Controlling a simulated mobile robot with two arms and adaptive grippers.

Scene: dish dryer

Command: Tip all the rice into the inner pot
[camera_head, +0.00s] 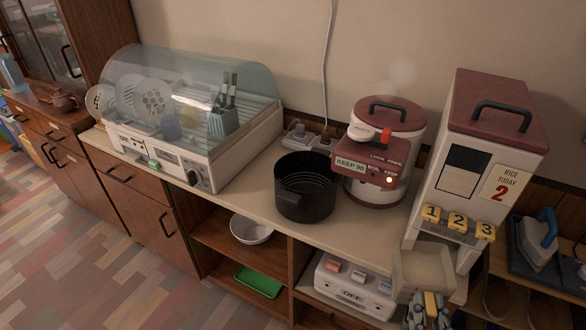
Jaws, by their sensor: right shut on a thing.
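The black inner pot (305,190) stands upright on the counter, left of the dark red and white rice cooker. Its inside looks dark, and I see no rice in it. The rice dispenser (490,130) stands at the right with a dark red lid and yellow keys 1, 2 and 3. A pale open box (425,268) is at the dispenser's lower front. My right gripper (428,302) is at the near edge of this box and shut on it. I cannot make out rice grains in the box. My left gripper is not in view.
The dish dryer (195,130) with a clear hood holds plates at the left. The rice cooker (385,150) stands behind the pot. An iron (540,240) is at the right.

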